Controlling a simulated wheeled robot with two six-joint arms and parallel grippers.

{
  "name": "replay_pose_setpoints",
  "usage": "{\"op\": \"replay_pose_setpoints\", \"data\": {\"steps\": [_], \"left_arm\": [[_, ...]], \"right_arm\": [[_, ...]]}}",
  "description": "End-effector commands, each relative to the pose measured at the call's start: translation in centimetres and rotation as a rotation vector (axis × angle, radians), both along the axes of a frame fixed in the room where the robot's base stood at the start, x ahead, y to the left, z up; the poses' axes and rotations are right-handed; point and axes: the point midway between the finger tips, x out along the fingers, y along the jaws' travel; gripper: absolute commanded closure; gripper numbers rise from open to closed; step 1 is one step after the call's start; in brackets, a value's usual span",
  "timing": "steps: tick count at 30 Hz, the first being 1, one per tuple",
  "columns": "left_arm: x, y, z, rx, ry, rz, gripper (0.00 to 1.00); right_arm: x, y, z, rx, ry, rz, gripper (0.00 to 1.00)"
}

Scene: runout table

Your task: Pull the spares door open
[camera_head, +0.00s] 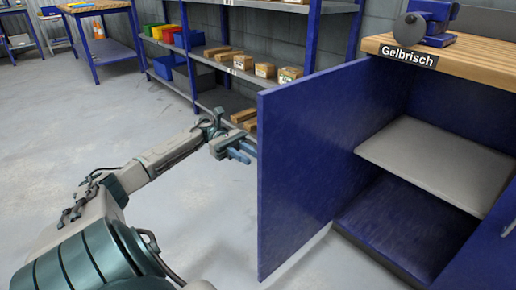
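A blue cabinet door (305,165) stands wide open on the left side of a workbench cabinet. Inside the cabinet a grey shelf (435,165) shows above a blue floor (400,225), and both are empty. My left gripper (243,150) is beside the door's outer face, at its left edge. Its two fingers look a little apart, with nothing seen between them; their tips are close to the door edge, and I cannot tell if they touch it. A second blue door (485,255) shows partly at the lower right. My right gripper is not in view.
The wooden bench top (470,55) carries a blue vise (428,22) and a "Gelbrisch" label (407,54). Behind stands a shelf rack with boxes (265,70) and coloured bins (185,38).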

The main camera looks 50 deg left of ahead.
Motion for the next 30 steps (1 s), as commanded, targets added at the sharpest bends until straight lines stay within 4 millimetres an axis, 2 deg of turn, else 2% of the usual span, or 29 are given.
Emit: {"op": "replay_pose_setpoints", "data": {"steps": [4,10,30], "left_arm": [[0.0,3.0,0.1,-0.001,-0.001,0.004,0.76],[-0.2,5.1,0.0,0.000,-0.001,0.001,0.76],[-0.3,5.6,0.0,0.001,0.000,0.000,0.76]], "right_arm": [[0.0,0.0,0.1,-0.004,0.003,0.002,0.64],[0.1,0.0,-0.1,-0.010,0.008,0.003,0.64],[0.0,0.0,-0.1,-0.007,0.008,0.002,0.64]]}}
